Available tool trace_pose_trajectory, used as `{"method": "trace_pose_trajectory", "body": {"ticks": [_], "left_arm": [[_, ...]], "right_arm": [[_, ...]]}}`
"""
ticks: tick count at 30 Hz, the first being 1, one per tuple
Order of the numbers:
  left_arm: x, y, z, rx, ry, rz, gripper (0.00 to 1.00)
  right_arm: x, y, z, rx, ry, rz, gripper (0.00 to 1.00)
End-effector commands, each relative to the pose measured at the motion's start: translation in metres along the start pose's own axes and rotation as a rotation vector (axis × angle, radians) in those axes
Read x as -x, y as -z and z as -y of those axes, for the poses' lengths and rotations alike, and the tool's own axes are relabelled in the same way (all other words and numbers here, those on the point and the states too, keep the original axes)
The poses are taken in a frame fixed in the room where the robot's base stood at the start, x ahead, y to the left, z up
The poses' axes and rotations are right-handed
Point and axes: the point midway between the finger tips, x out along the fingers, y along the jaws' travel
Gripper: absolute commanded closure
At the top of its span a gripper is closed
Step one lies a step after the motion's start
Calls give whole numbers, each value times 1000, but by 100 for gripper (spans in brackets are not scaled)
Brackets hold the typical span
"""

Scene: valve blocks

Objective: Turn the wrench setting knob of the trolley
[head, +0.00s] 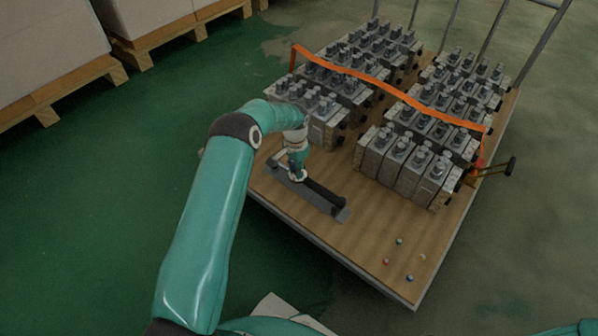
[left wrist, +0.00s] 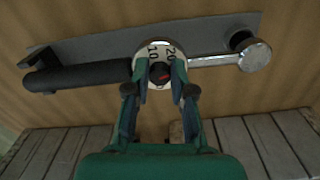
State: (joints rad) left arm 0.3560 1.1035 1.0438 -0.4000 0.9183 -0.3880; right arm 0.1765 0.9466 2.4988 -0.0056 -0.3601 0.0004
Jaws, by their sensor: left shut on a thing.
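The trolley (head: 395,262) has a wooden deck carrying rows of grey valve blocks. A wrench (head: 325,196) lies on a grey mat near the deck's front left edge. In the left wrist view it has a black handle (left wrist: 85,77), a chrome bar and a round chrome head (left wrist: 256,56). My right gripper is not in view.
Valve blocks (head: 405,165) stand behind the wrench, with an orange strap (head: 385,85) across them. Small coloured balls (head: 399,241) lie on the front right of the deck, which is otherwise clear there. Pallets with pale boxes (head: 45,45) stand at the back left.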

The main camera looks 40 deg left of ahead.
Motion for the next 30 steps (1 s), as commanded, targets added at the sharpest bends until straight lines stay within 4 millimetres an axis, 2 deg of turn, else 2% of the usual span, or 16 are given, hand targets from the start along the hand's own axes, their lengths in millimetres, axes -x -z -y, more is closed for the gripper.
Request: {"method": "trace_pose_trajectory", "body": {"ticks": [12, 30], "left_arm": [[1, 4, -3, -243, 0, -4, 100], [1, 3, -4, -286, -2, -2, 100]], "right_arm": [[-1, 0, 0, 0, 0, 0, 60], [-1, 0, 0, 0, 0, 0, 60]]}}
